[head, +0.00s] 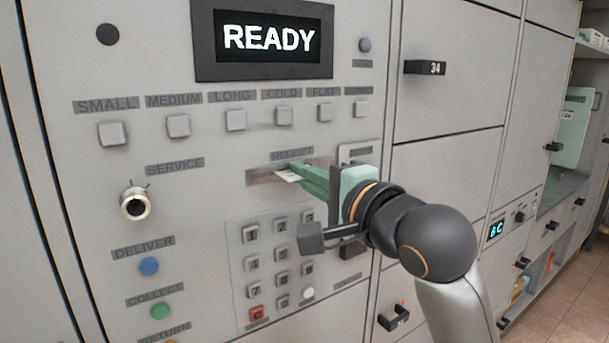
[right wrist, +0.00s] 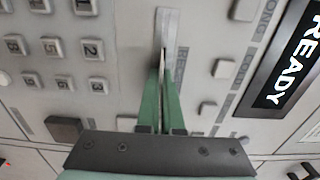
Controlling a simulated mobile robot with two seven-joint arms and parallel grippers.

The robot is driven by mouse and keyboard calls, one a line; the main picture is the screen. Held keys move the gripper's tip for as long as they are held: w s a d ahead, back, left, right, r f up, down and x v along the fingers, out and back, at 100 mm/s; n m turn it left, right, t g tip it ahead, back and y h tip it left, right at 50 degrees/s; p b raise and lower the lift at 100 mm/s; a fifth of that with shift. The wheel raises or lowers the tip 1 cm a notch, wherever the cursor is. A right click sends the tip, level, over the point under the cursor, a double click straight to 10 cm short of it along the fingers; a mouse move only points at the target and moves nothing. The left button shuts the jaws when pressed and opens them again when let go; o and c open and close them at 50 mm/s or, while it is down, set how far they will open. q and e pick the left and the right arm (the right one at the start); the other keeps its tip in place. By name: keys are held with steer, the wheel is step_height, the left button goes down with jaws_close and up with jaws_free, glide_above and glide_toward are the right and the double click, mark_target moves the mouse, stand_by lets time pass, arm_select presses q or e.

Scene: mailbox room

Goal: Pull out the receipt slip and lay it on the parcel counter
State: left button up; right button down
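The receipt slip (head: 289,176) is a small white strip showing at the receipt slot (head: 262,174) in the grey panel. It also shows edge-on in the right wrist view (right wrist: 163,58). My right gripper (head: 298,173) has its green fingers at the slot, closed together with the slip between their tips. The fingers also show in the right wrist view (right wrist: 161,78). How much slip is inside the slot is hidden. A grey counter ledge (head: 549,198) shows at the far right; I cannot tell for sure that it is the parcel counter. My left gripper is out of view.
A keypad (head: 281,249) sits below the slot, and a row of square buttons (head: 236,119) above it. The READY screen (head: 268,39) is at the top. A key lock (head: 135,203) sticks out at left. Locker doors with dark handles (head: 424,67) are at right.

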steer(key=shift+s+d, duration=0.1)
stand_by(0.4)
steer(key=p+v, duration=0.2)
steer(key=v, duration=0.6)
steer(key=shift+s+d, duration=0.2)
steer(key=shift+s, duration=0.1)
stand_by(0.6)
